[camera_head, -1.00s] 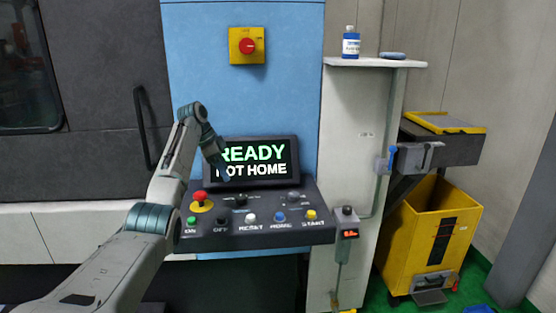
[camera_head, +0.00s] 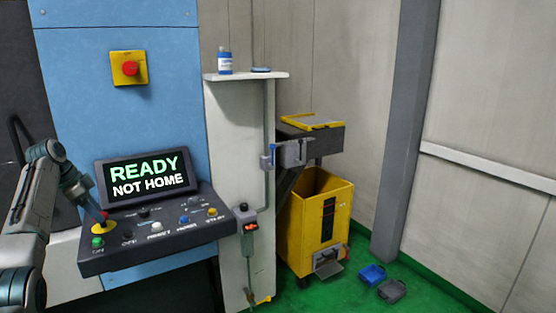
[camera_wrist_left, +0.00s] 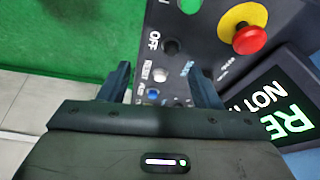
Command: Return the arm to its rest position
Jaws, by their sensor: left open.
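My left arm comes in at the left edge of the head view. Its gripper (camera_head: 92,205) points down over the left end of the dark control panel (camera_head: 165,247), in front of the red emergency stop knob. In the left wrist view the two fingers (camera_wrist_left: 160,85) stand apart, with nothing between them but the panel behind. The panel's OFF button (camera_wrist_left: 171,46) and red stop knob (camera_wrist_left: 249,39) show there. The screen (camera_head: 145,178) reads "READY NOT HOME". My right gripper is not in view.
A shelf (camera_head: 245,77) holds a blue-and-white bottle (camera_head: 225,62). A yellow bin (camera_head: 320,215) stands right of the panel. Small blue (camera_head: 372,274) and grey (camera_head: 392,290) trays lie on the green floor.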

